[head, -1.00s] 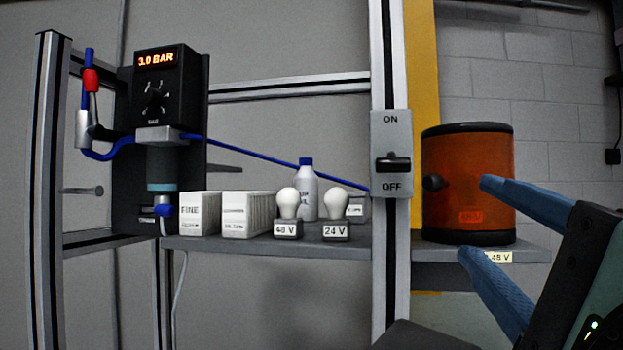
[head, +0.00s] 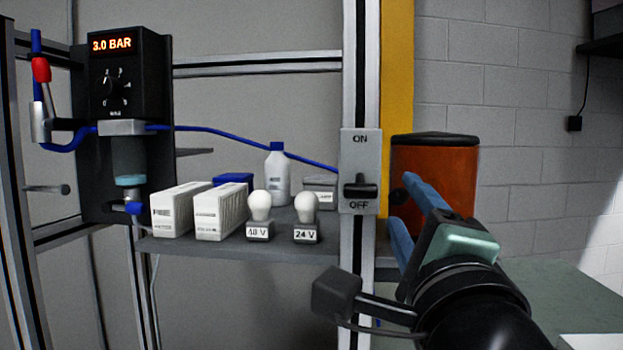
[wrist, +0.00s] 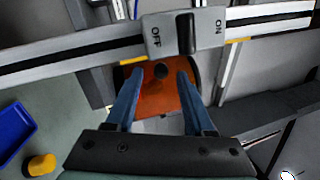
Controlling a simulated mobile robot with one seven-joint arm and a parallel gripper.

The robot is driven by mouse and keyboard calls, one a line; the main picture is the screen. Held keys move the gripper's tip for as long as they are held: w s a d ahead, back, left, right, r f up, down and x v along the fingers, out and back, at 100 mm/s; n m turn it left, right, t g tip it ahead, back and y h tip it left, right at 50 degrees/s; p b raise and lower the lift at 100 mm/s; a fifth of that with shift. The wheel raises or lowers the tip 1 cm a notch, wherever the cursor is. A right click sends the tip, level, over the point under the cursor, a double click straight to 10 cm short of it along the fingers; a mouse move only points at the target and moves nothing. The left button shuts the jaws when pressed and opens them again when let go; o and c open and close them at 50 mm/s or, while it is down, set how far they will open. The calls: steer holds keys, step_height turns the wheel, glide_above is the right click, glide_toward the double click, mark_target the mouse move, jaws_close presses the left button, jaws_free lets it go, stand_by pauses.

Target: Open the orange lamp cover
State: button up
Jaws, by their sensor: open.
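The orange lamp cover (head: 446,172) is a translucent orange cylinder with a black top, standing right of the metal post in the head view. Its dark round knob (head: 399,196) faces left, beside my fingers. My gripper (head: 412,205) is open with blue fingers, in front of the cover and hiding its lower part. In the wrist view, the cover (wrist: 160,98) shows between the two open fingers of my gripper (wrist: 156,85), and its knob (wrist: 161,71) lies between the fingertips. No finger is visibly closed on the knob.
An ON/OFF switch plate (head: 360,172) on the metal post (head: 362,70) is close left of my fingers. Two bulbs marked 48 V (head: 259,215) and 24 V (head: 306,215), white boxes (head: 220,212) and a bottle (head: 277,172) stand on the shelf. A blue bin (wrist: 14,132) shows at left in the wrist view.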

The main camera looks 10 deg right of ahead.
steer(key=shift+x, duration=1.05)
jaws_close()
stand_by(0.7)
